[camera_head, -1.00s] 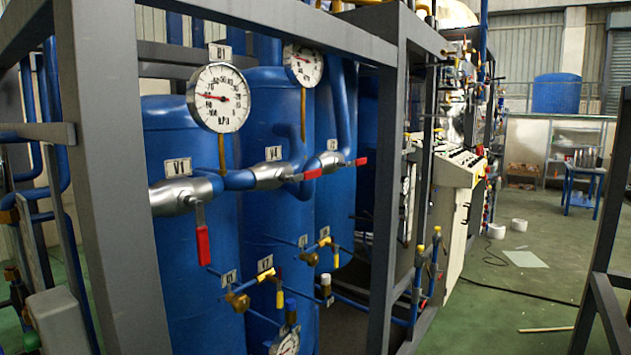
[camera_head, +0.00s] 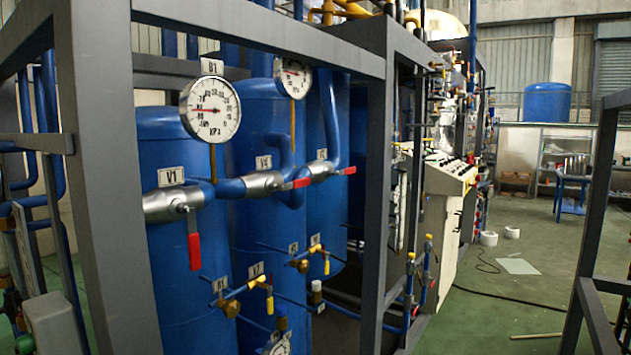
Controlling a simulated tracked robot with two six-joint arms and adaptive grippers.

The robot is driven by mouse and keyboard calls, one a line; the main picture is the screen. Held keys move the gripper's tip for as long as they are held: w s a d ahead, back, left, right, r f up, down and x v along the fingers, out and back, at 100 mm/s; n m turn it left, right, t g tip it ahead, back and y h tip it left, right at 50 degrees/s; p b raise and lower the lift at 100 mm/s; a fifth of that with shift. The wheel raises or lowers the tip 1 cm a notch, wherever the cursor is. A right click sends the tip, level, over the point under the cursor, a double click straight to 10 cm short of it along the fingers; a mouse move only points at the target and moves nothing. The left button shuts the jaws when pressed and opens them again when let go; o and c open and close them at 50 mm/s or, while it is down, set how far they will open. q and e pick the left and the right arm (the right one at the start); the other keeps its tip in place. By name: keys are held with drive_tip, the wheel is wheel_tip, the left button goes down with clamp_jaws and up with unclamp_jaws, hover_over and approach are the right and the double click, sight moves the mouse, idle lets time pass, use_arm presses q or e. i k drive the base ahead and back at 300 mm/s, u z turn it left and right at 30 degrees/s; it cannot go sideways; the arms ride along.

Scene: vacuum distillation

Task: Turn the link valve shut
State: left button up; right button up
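Several silver valves sit on a blue pipe in front of blue tanks. The valve under the V1 label (camera_head: 170,176) has a red lever (camera_head: 194,251) hanging straight down, across the pipe. The valve under the V4 label (camera_head: 263,162) has a red lever (camera_head: 296,184) pointing right along the pipe. A third valve farther right also has a red lever (camera_head: 345,171) along the pipe. I cannot tell from the labels which one is the link valve. Neither of my grippers is in view.
A grey frame post (camera_head: 108,180) stands at left and another (camera_head: 385,190) right of the valves. A round gauge (camera_head: 210,108) hangs above V1. Small yellow-handled valves (camera_head: 262,282) sit lower. Open green floor (camera_head: 470,325) lies to the right.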

sight(305, 181)
drive_tip(key=u, duration=0.15)
drive_tip(key=i, duration=0.85)
drive_tip(key=u, duration=0.5)
